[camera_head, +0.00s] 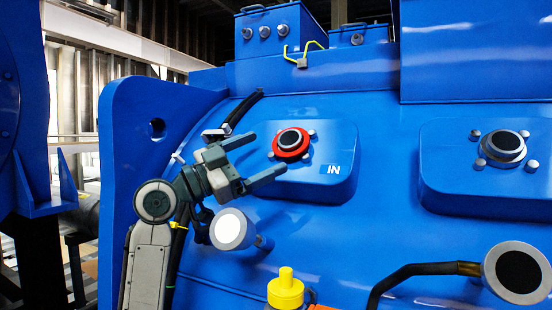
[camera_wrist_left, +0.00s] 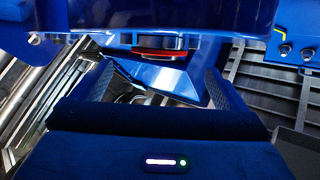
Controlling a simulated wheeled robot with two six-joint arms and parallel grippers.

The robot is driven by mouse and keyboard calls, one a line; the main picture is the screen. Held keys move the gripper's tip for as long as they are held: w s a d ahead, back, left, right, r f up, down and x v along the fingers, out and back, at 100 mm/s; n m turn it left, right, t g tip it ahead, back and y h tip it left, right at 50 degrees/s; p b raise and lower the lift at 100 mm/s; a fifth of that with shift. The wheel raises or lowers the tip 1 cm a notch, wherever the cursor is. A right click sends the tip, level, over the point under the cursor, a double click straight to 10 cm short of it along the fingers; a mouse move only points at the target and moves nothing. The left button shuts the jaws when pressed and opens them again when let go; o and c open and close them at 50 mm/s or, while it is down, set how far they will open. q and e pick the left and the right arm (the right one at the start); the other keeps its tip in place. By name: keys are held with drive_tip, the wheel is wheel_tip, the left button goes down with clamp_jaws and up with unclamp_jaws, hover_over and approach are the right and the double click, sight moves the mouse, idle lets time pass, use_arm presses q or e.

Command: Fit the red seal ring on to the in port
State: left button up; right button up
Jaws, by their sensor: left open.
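The red seal ring (camera_head: 290,153) sits around the in port (camera_head: 290,138), on the raised blue pad with the white IN label (camera_head: 333,169). In the left wrist view the red ring (camera_wrist_left: 160,54) shows edge-on around the port, ahead of the fingers. My left gripper (camera_head: 262,158) is open and empty, just left of the port, its two fingers pointing toward it. The fingers look apart from the ring. My right gripper is not in view.
A second port (camera_head: 503,144) with silver studs stands on another raised pad at right. Below are a grey round-ended fitting (camera_head: 232,229), a yellow cap (camera_head: 285,289) and a black hose (camera_head: 405,276) with a flanged end. A black cable runs behind my left arm.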

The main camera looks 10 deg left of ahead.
use_arm(q)
drive_tip(key=b+v, duration=0.1)
drive_tip(key=v, duration=0.4)
drive_tip(key=shift+s+b, duration=0.1)
drive_tip(key=shift+b, duration=0.3)
drive_tip(key=shift+a, duration=0.1)
